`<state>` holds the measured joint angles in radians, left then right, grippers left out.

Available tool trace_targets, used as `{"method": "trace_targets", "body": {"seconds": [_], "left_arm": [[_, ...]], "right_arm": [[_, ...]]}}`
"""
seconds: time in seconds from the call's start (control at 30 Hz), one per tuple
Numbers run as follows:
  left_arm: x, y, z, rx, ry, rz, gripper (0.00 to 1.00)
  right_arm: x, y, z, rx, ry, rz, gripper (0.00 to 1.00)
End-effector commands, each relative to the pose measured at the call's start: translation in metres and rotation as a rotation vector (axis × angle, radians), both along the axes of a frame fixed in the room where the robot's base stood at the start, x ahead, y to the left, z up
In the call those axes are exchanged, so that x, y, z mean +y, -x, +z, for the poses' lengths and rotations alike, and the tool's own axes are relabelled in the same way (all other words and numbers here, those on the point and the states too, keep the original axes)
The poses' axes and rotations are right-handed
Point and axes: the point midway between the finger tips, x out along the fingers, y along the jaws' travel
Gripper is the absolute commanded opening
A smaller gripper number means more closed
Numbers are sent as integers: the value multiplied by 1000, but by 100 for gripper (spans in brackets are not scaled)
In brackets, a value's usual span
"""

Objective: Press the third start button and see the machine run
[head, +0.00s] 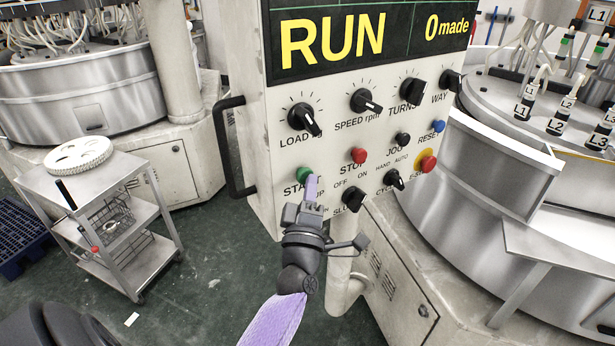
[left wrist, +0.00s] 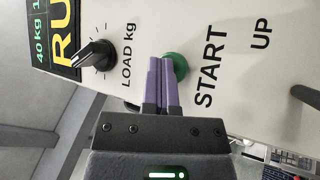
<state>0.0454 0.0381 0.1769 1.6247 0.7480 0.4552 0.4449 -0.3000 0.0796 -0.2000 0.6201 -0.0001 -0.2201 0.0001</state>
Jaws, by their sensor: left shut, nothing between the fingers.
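The control panel (head: 285,150) stands in front of me. Its display (head: 370,35) reads RUN and "0 made". The green start button (head: 302,175) sits at the panel's left, labelled START; it also shows in the left wrist view (left wrist: 178,66). My left gripper (head: 311,182) is shut and empty, its purple fingers pointing at the panel. In the left wrist view its fingertips (left wrist: 161,64) overlap the button's edge. I cannot tell whether they touch it. My right gripper is not in view.
A red stop button (head: 358,155), blue reset button (head: 438,126), red emergency stop (head: 428,163) and several black knobs (head: 304,118) are nearby. A black handle (head: 230,145) juts from the panel's left side. A steel trolley (head: 142,210) stands left; a round lapping machine (head: 480,230) stands right.

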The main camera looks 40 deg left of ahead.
Motion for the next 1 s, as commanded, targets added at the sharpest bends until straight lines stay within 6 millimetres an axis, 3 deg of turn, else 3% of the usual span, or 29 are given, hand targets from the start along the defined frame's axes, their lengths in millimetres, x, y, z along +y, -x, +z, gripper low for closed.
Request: {"method": "trace_targets", "body": {"seconds": [0.53, 1.0], "left_arm": [[-15, 6, 0, 1, 0, -1, 0], [-56, 22, 0, 1, 0, -1, 0]], "right_arm": [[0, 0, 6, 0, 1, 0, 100], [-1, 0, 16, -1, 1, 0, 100]]}}
